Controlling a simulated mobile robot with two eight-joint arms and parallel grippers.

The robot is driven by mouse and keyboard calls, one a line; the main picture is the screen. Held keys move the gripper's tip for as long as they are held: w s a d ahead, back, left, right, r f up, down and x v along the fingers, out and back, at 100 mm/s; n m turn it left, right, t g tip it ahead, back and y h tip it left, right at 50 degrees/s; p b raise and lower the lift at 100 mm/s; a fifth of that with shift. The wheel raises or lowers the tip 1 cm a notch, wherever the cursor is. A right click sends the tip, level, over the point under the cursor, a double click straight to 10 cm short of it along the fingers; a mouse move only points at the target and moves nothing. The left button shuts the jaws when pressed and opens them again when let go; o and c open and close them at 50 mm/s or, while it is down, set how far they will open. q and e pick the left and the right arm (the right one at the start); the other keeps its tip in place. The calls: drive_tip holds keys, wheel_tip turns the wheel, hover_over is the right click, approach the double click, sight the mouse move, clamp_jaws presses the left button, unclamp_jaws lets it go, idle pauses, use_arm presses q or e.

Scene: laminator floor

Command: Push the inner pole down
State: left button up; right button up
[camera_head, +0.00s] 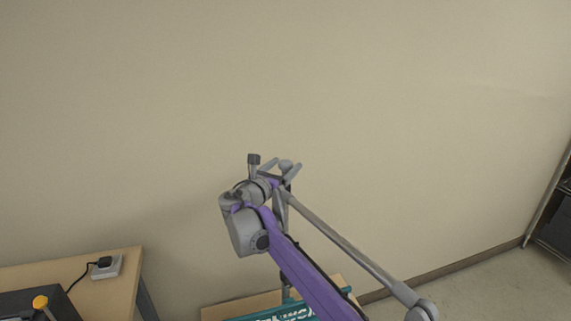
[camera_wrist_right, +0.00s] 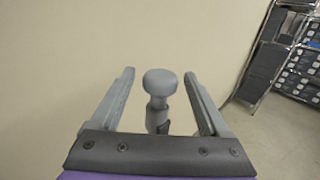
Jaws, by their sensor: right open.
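The grey inner pole (camera_wrist_right: 157,112) stands upright with a rounded knob (camera_wrist_right: 160,82) on top. In the right wrist view it is between the two fingers of my right gripper (camera_wrist_right: 159,75), with a gap on each side. A wider collar shows lower on the pole, where my gripper's body hides the rest. In the head view my right gripper (camera_head: 276,167) is open around the knob (camera_head: 285,164), in front of the wall. My left gripper is not in view.
A teal object with white letters (camera_head: 285,313) is at the bottom, partly behind my purple arm. A wooden table (camera_head: 118,284) with a plugged-in socket block (camera_head: 107,267) stands at the lower left. A shelf rack (camera_wrist_right: 270,55) is at the right. The wall (camera_head: 150,120) is behind.

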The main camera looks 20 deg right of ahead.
drive_tip(key=shift+w+d, duration=0.3)
drive_tip(key=shift+c, duration=0.3)
clamp_jaws()
